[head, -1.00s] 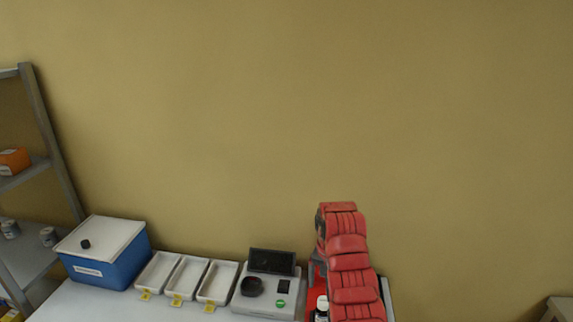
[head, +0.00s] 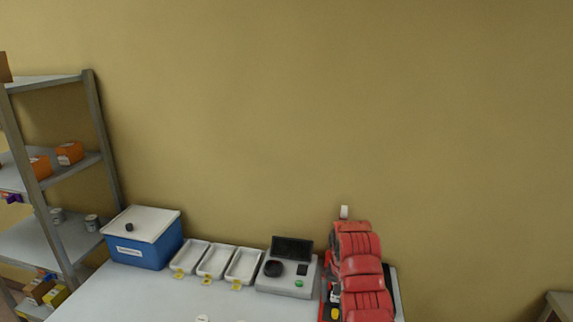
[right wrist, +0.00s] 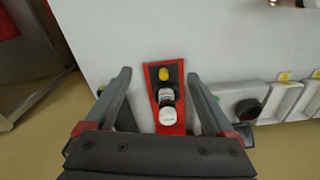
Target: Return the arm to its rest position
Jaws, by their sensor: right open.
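My right arm (head: 362,268), red and segmented, stands over the right part of the table in the head view and hides most of its gripper. In the right wrist view my right gripper (right wrist: 158,75) is open, its two dark fingers apart with nothing gripped. Below and between the fingers is a red holder (right wrist: 171,128) with a dark, white-capped bottle (right wrist: 167,97) and a yellow piece (right wrist: 163,74). The bottle also shows in the head view (head: 335,298), left of the arm. My left arm and gripper are not in view.
On the white table (head: 130,300) stand a blue box (head: 150,255) with a white lid, white trays (head: 217,262) and a grey device (head: 287,284) with a dark screen. A grey shelf (head: 97,130) stands left. Free wall space lies above.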

